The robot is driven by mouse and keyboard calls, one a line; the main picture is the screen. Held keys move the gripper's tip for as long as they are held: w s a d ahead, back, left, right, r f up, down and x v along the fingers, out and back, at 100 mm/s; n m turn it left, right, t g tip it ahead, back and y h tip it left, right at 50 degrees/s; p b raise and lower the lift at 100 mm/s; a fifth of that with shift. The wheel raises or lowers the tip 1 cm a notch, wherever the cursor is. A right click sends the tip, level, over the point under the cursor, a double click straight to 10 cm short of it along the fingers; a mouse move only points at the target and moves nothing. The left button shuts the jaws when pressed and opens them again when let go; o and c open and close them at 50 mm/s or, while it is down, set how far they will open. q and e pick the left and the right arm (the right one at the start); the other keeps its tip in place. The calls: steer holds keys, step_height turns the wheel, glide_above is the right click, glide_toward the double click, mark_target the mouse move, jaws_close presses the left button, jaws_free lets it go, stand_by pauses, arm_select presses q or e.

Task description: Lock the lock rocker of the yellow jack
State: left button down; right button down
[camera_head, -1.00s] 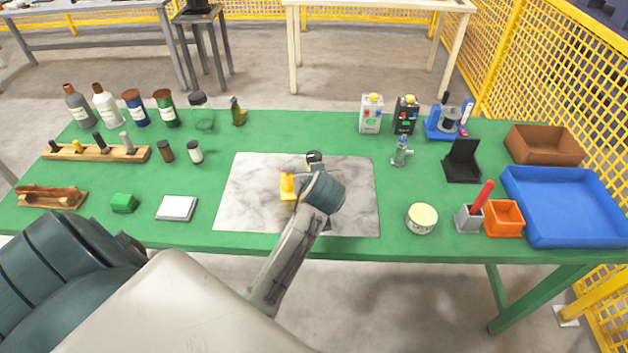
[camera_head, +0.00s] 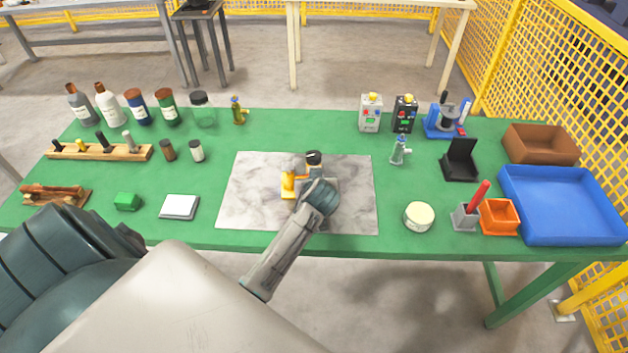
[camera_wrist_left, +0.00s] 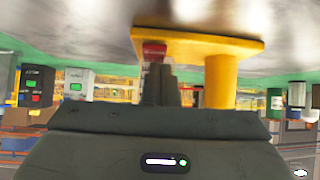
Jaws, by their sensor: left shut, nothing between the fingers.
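The yellow jack (camera_head: 288,187) stands on the grey marbled mat (camera_head: 245,190) in the head view, partly hidden by my left wrist. In the left wrist view, which appears upside down, the jack's yellow base plate (camera_wrist_left: 195,44) and round yellow post (camera_wrist_left: 220,82) are close ahead. A small red part (camera_wrist_left: 154,51), apparently the lock rocker, sits at the plate beside the post. My left gripper (camera_wrist_left: 161,78) is shut and empty, with its fingertips right at the red part. I cannot tell whether they touch. My right gripper is not in view.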

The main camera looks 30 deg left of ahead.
arm_select(q)
steer(key=shift+a+f, duration=0.1)
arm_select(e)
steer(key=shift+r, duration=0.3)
arm_select(q)
steer(key=shift+w, duration=0.15)
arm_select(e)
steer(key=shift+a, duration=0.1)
arm_select(q)
steer(key=shift+w+a, duration=0.5)
steer(key=shift+w, duration=0.05)
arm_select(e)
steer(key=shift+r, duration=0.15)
arm_select(q)
steer(key=shift+s+d+r, duration=0.1)
steer(key=shift+r, duration=0.15)
